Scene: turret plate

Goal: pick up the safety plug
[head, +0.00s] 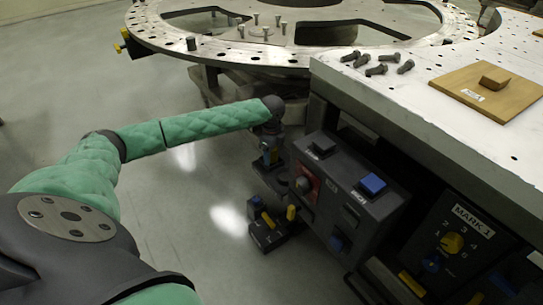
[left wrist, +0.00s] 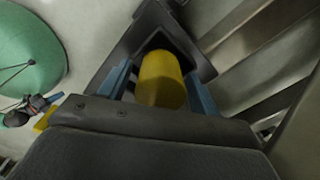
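A yellow cylinder, which I take to be the safety plug (left wrist: 161,80), stands in a dark square-rimmed holder (left wrist: 204,66) in the left wrist view. My left gripper (left wrist: 160,72) has one blue finger on each side of it, with what look like narrow gaps, so it appears open around the plug. In the head view my left gripper (head: 270,152) points down beside the left end of the dark control box; the plug there is mostly hidden by the gripper and too small to make out. My right gripper is not in view.
The control box (head: 345,195) with a blue button (head: 372,184) hangs under the white table (head: 440,95). A small dark unit with yellow pegs (head: 268,232) is low beneath the gripper. Loose bolts (head: 376,70) and a wooden board (head: 500,92) lie on the table. Open floor is left.

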